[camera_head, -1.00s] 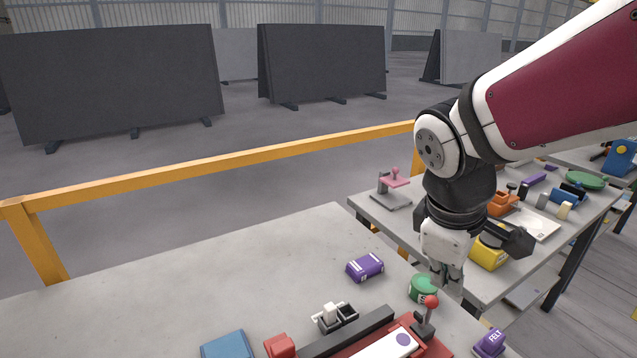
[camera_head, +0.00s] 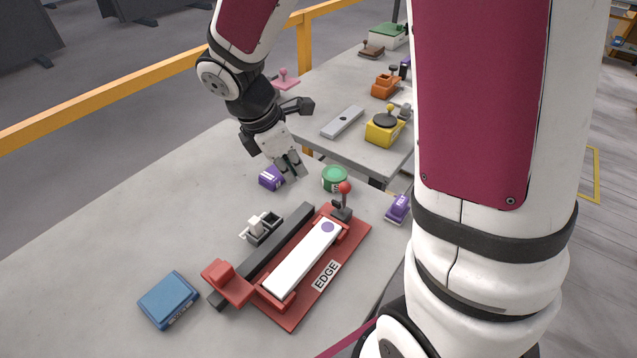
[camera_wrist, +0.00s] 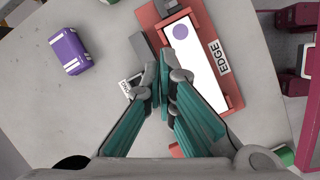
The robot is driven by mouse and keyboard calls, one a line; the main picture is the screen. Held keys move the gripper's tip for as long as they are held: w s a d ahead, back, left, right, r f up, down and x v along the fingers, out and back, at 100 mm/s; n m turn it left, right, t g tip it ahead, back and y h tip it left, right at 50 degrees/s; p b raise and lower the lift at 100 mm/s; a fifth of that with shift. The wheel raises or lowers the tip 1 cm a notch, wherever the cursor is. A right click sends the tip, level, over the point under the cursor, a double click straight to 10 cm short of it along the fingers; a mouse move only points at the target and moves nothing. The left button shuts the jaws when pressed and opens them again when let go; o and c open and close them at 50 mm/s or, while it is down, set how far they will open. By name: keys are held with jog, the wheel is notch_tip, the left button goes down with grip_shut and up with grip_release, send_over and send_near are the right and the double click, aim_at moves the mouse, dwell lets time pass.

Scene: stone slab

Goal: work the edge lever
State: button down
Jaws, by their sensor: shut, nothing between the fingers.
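The edge lever is a short stick with a red ball (camera_head: 344,187) on a dark base. It stands at the far end of the red fixture (camera_head: 351,236) labelled EDGE, which holds a white bar with a purple dot. My gripper (camera_head: 291,166) is shut and empty, above the slab, and appears up and left of the lever in the head view. In the wrist view my gripper (camera_wrist: 164,75) points toward the white bar (camera_wrist: 196,62) and the dark rail beside it. The lever's red ball is not clear there; only a dark part shows at the top edge.
Around the fixture are a purple block (camera_head: 271,178), a green tin (camera_head: 335,179), a purple FELT block (camera_head: 398,208), a small black-and-white switch (camera_head: 261,228) and a blue block (camera_head: 168,300). A second table (camera_head: 318,101) with other devices stands behind. The slab's left side is bare.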

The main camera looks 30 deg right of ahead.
jog(key=shift+f, duration=0.1)
send_near(344, 197)
notch_tip(344, 197, down, 5)
jog(key=w+a, duration=0.1)
jog(key=a, duration=0.1)
jog(key=shift+w+d+f, duration=0.15)
jog(key=shift+w+d, duration=0.15)
jog(key=shift+d, duration=0.1)
jog(key=shift+d+y+p, duration=0.2)
jog(key=shift+y+p, duration=0.1)
jog(key=shift+p, duration=0.35)
